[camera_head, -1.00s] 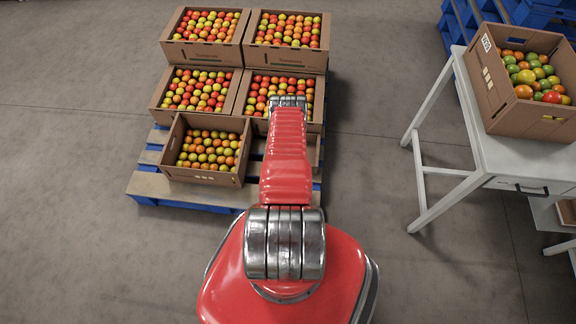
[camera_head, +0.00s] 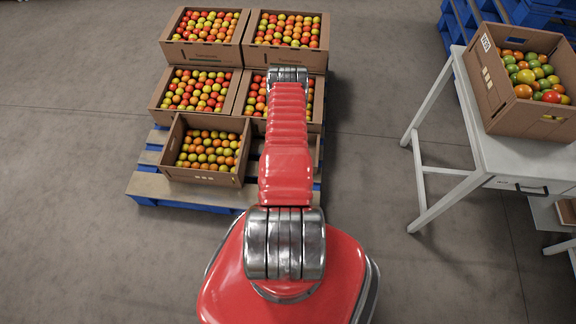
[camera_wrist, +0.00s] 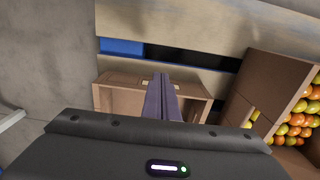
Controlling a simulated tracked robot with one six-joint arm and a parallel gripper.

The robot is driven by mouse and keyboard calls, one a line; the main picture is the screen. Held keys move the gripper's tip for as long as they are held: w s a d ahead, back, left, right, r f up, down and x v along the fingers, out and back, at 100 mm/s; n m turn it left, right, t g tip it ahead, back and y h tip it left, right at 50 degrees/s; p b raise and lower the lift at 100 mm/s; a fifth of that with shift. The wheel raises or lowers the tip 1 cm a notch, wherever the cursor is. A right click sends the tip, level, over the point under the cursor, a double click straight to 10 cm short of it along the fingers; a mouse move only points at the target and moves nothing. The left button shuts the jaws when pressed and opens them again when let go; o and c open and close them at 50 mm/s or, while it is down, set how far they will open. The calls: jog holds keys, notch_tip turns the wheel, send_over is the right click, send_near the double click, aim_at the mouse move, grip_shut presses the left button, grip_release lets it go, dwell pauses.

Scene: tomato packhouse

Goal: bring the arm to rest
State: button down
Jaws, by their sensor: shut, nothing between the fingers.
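My gripper (camera_wrist: 162,98) shows in the wrist view with its fingers together and nothing between them. It points down over the pallet, in front of the side of a cardboard box (camera_wrist: 120,98). A box of tomatoes (camera_wrist: 240,92) is at the right of the wrist view. In the head view my red arm reaches forward over the pallet (camera_head: 165,188), and the gripper itself is hidden behind the arm.
Several cardboard boxes of tomatoes (camera_head: 203,176) stand stacked on the blue and wood pallet. A white table (camera_head: 515,155) at the right carries another tomato box (camera_head: 507,108). Blue pallets (camera_head: 465,25) are at the back right. The floor between pallet and table is clear.

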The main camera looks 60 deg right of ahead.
jog(key=shift+s, duration=0.1)
dwell(0.5)
jog(key=s+a+r+g+y, duration=0.1)
jog(key=s+a+r+y, duration=0.2)
jog(key=a, duration=0.5)
jog(key=w+a+r+n+h, duration=0.15)
jog(key=w+a+r, duration=0.3)
jog(key=r, duration=1.05)
jog(key=w+a+r+n, duration=0.3)
jog(key=w+a+r, duration=0.15)
jog(key=r, duration=0.95)
jog(key=w+a+r+n, duration=0.2)
jog(key=w+a+r, duration=0.25)
jog(key=r, duration=1.05)
jog(key=s+a+r+n+t, duration=0.2)
jog(key=a+r+n+t, duration=0.1)
jog(key=a+r, duration=1)
jog(key=s+a+r+n+t+h, duration=0.1)
jog(key=s+a+r+n+t, duration=0.1)
jog(key=a+r, duration=1.1)
notch_tip(320, 180, up, 2)
jog(key=n+t, duration=0.1)
jog(key=n, duration=0.1)
jog(key=shift+s+r+n+t, duration=0.2)
jog(key=shift+r+n+t, duration=0.05)
jog(key=shift+n+t, duration=0.1)
